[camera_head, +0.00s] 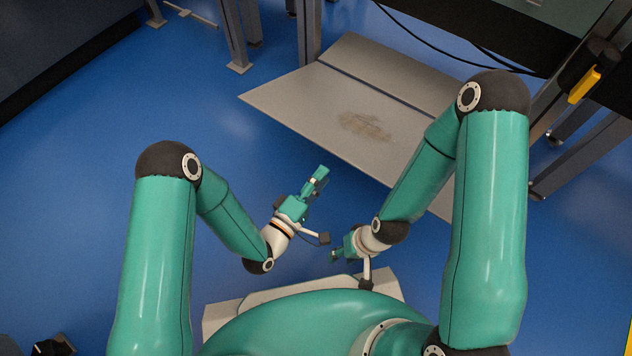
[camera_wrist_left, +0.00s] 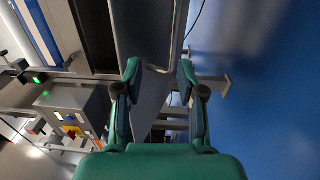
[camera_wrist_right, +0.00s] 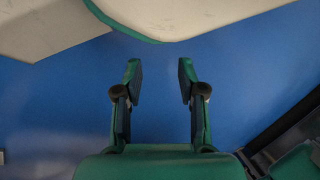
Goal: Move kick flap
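The kick flap (camera_head: 295,100) appears to be the wide grey panel low at the front of the frame in the head view. It has a brown scuffed patch and a fold line, and my right arm hides part of its right side. My left gripper (camera_head: 319,177) is in front of the panel's near edge, apart from it in the picture. In the left wrist view it is open and empty (camera_wrist_left: 160,72), with a grey panel beyond the fingers; I cannot tell which part this is. My right gripper (camera_head: 335,257) is lower, close to my base. It is open and empty in the right wrist view (camera_wrist_right: 159,72).
Grey metal legs (camera_head: 309,35) stand left of the panel, and another frame stands at right. A yellow handle (camera_head: 585,86) is on a dark part at upper right. Black cables (camera_head: 432,40) hang above the panel. The blue floor (camera_head: 80,210) is clear at left.

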